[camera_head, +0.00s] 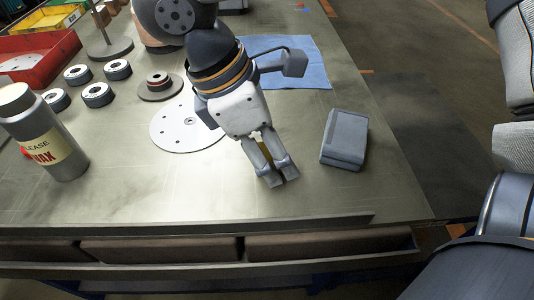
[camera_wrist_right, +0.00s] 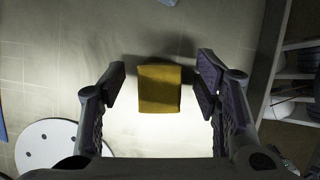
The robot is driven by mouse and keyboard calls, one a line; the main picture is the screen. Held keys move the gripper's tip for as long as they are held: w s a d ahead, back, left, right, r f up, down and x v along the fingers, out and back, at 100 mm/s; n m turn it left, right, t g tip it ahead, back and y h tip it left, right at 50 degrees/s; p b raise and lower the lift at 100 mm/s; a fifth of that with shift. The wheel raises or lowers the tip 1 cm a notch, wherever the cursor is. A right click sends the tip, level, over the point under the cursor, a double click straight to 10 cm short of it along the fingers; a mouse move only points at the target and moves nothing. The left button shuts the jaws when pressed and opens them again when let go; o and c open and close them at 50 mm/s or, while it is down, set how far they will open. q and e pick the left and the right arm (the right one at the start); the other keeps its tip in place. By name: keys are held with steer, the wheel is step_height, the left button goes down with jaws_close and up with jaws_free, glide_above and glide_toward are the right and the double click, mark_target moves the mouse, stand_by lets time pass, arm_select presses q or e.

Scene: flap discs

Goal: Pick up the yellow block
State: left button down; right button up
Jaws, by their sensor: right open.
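The yellow block (camera_wrist_right: 160,88) lies on the table between the two fingers of my right gripper (camera_wrist_right: 161,80) in the right wrist view. The fingers are open, with a gap on each side of the block. In the head view my right gripper (camera_head: 275,177) points down at the table and hides most of the block; a yellow sliver (camera_head: 264,153) shows between the fingers. My left gripper is not in view.
A grey box (camera_head: 344,138) stands right of my gripper. A white disc (camera_head: 185,125) lies to the left, near several small discs (camera_head: 97,94) and a wax bottle (camera_head: 48,140). A blue cloth (camera_head: 300,72) and a red bin (camera_head: 38,60) are farther back. The table front is clear.

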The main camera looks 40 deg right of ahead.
steer(key=c, duration=1)
